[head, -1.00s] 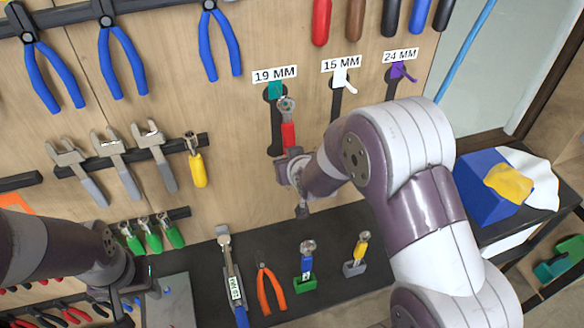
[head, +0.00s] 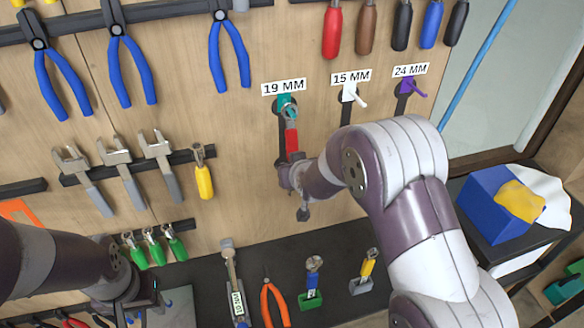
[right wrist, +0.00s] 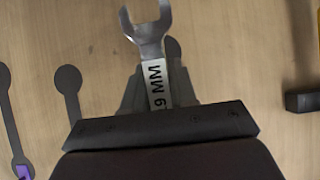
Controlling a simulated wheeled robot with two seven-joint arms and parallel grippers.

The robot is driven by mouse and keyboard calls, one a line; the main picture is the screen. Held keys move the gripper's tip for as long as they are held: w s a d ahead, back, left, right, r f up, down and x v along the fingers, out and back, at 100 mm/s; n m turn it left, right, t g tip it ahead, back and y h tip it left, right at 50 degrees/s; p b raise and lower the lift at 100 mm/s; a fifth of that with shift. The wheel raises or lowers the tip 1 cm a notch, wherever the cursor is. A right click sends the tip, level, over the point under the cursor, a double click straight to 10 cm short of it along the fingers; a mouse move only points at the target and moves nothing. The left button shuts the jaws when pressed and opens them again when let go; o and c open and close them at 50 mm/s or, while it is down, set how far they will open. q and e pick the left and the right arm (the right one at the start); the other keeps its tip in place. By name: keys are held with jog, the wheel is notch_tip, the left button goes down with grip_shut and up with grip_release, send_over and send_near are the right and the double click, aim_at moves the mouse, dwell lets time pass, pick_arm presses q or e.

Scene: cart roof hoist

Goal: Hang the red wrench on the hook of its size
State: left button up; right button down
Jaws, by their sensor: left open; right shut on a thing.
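The red wrench (head: 291,140) is upright in front of the pegboard, its ring end over the lower part of the teal hook (head: 286,100) under the 19 MM label (head: 284,88). I cannot tell whether the ring is around the hook. My right gripper (head: 290,174) is shut on the wrench below its red part. In the right wrist view the wrench's grey open end (right wrist: 148,30) and shank show, with "9 MM" readable and the rest hidden. My left gripper (head: 138,303) is open and empty at the lower left.
The white 15 MM hook (head: 350,92) and purple 24 MM hook (head: 408,86) are to the right and empty. Pliers (head: 133,65) hang upper left. Below is a dark shelf (head: 335,290) with tools in holders. A blue box (head: 490,208) stands at right.

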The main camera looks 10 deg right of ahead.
jog(key=c, duration=0.8)
grip_release()
